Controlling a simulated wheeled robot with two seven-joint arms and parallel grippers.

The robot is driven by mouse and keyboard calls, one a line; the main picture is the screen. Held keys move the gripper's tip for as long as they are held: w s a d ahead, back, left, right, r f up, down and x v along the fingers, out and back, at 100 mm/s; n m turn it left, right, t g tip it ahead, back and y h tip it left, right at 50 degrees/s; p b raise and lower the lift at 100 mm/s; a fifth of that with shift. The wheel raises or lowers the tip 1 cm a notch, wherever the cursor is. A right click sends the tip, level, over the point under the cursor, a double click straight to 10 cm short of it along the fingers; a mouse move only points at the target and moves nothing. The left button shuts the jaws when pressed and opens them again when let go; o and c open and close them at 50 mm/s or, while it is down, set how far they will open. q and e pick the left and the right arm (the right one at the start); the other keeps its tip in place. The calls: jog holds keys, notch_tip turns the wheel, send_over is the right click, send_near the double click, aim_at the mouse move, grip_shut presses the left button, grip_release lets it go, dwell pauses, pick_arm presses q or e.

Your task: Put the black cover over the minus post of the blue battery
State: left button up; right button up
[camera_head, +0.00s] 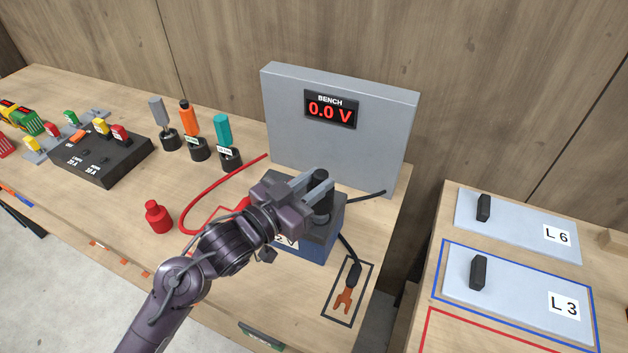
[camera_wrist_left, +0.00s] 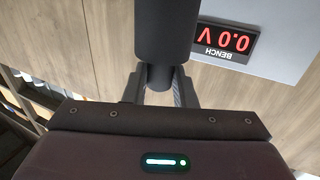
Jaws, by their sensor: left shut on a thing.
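The blue battery (camera_head: 318,246) stands on the bench in front of the grey meter panel, partly hidden by my left arm. My left gripper (camera_head: 318,184) is above the battery, shut on the narrow top of the black cover (camera_head: 321,206). The cover is upright, its wider part down, at the right part of the battery top. I cannot tell whether it touches the battery. The minus post itself is hidden. The left wrist view shows the black cover (camera_wrist_left: 163,30) between the fingers (camera_wrist_left: 160,82). My right gripper is not in view.
A red cover (camera_head: 157,218) stands left of the battery, by a red cable (camera_head: 190,207). The grey panel (camera_head: 358,150) reading 0.0 V rises behind. Screwdrivers in holders (camera_head: 192,130) stand back left.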

pick_arm(q)
jog(key=shift+f+b, duration=1.05)
jog(key=shift+f, duration=0.9)
jog(key=o, duration=1.1)
jog(key=shift+c, duration=0.2)
jog(key=b+v, duration=0.2)
jog(key=v, duration=0.6)
jog(key=shift+w, duration=0.1)
